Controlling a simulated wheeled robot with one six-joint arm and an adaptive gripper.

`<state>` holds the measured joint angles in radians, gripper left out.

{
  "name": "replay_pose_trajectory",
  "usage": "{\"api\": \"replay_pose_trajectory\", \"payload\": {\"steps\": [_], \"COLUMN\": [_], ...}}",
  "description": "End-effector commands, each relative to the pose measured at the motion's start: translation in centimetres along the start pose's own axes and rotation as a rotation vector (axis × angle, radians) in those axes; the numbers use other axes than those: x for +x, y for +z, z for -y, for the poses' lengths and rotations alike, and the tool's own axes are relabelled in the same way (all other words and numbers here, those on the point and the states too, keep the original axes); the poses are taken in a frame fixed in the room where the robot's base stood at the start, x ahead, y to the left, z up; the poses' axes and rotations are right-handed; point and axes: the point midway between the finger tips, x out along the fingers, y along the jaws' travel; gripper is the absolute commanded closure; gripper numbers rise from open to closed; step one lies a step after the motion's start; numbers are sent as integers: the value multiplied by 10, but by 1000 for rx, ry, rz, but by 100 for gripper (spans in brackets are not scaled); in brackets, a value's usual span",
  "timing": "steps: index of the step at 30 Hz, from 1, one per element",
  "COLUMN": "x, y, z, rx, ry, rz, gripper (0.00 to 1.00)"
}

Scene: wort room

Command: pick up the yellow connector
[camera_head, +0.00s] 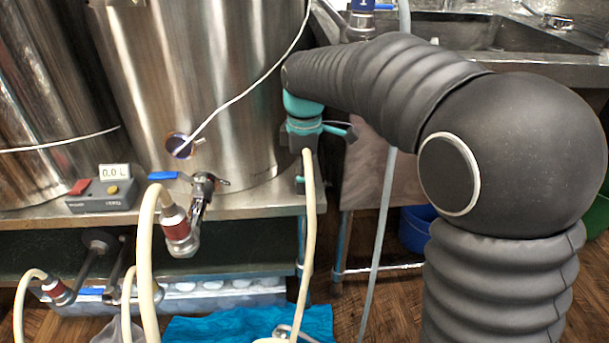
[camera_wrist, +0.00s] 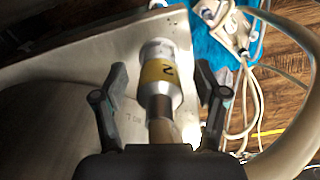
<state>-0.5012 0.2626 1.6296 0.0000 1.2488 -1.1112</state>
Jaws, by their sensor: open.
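My gripper (camera_wrist: 163,82) is open, with one dark finger on each side of the connector and gaps visible between. In the head view my gripper (camera_head: 303,172) is at the right end of the steel bench, beside the large kettle. The connector itself is hidden there; a cream hose (camera_head: 309,220) hangs below my gripper.
A steel kettle (camera_head: 210,80) and a grey box reading 0.0 L (camera_head: 102,192) stand on the bench (camera_head: 240,204). A red-banded connector (camera_head: 178,230) hangs at the kettle's tap. A blue cloth (camera_head: 235,326) lies low down. A sink (camera_head: 480,32) is at the back right.

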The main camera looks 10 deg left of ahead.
Motion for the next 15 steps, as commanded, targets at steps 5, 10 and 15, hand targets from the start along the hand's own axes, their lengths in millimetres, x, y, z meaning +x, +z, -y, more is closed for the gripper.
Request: {"api": "replay_pose_trajectory", "payload": {"steps": [5, 10, 15], "x": [0, 0, -1], "y": [0, 1, 1], "z": [0, 0, 0], "rx": [1, 1, 1], "ry": [0, 0, 0], "rz": [0, 0, 0], "gripper": [38, 80, 96]}}
